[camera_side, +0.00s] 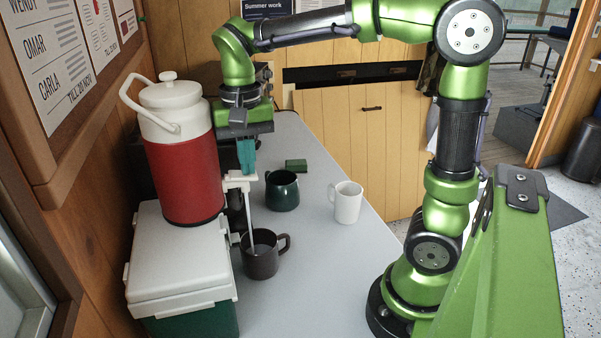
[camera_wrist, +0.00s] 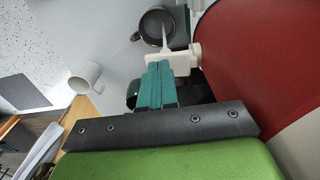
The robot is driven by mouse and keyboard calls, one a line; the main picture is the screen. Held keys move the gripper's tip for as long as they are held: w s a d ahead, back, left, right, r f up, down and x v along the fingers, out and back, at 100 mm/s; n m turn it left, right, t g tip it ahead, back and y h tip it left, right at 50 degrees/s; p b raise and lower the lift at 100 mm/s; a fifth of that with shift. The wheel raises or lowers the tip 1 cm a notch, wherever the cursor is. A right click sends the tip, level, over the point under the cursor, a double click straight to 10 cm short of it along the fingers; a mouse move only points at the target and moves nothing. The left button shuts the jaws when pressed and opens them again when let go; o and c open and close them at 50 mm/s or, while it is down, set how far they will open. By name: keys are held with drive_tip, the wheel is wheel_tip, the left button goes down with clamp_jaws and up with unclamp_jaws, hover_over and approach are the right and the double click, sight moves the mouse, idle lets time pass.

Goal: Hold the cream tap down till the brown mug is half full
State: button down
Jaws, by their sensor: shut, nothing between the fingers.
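The cream tap (camera_side: 240,180) sticks out from the red drinks cooler (camera_side: 184,180), which has a white lid. My gripper (camera_side: 246,172) is shut and empty, its teal fingertips right on top of the tap. In the wrist view the fingertips (camera_wrist: 158,68) meet the tap (camera_wrist: 183,62). A pale stream runs from the tap into the brown mug (camera_side: 262,264), which stands upright on the table below. The mug also shows in the wrist view (camera_wrist: 143,27). Some liquid shows inside it, but its exact level is hard to tell.
The cooler stands on a white-lidded green cool box (camera_side: 180,270). A dark green mug (camera_side: 283,192), a white mug (camera_side: 347,203) and a small green block (camera_side: 296,166) stand farther along the grey table (camera_side: 315,270). The table's front part is clear.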

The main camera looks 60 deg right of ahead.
idle(0.3)
drive_tip(key=shift+r, duration=2.5)
drive_tip(key=shift+s, duration=0.45)
drive_tip(key=s+f+n+t+y, duration=0.2)
drive_tip(key=s+f+n+t, duration=0.3)
drive_tip(key=s+f+t, duration=0.1)
drive_tip(key=shift+s+a+f+t, duration=0.2)
drive_tip(key=shift+s+t, duration=0.4)
drive_tip(key=shift+s, duration=0.8)
